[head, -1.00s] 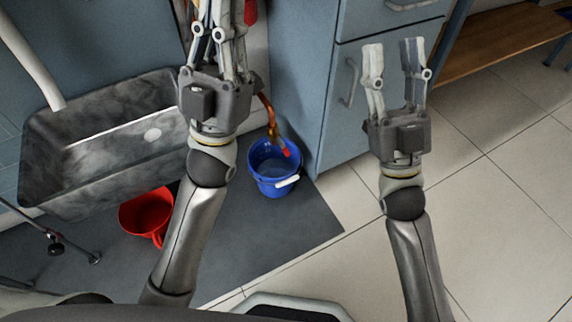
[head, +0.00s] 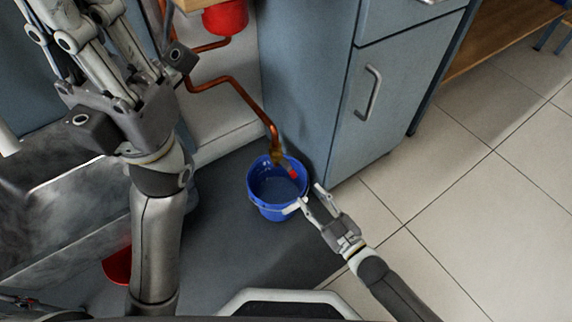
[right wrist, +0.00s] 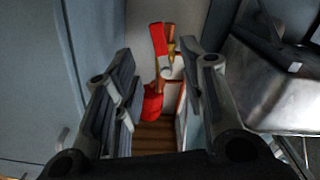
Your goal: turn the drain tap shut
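The drain tap (head: 280,160) sits at the lower end of a bent copper pipe, above the blue bucket (head: 262,206). Its red lever (head: 292,171) slants down to the right over the bucket. My right gripper (head: 312,196) is open and empty, apart from the lever, to its lower right, its fingertips by the bucket's rim in the picture. In the right wrist view, a red handle beside a brass part (right wrist: 171,46) shows between the spread fingers; I cannot tell surely that it is this tap. My left gripper (head: 88,45) is raised over the sink; its fingertips are cut off.
The blue cabinet (head: 345,110) stands close on the right of the bucket. A grey sink (head: 60,210) is on the left, with a red bucket (head: 117,266) below it. A red container (head: 225,17) is at the top. Tiled floor (head: 450,200) on the right is clear.

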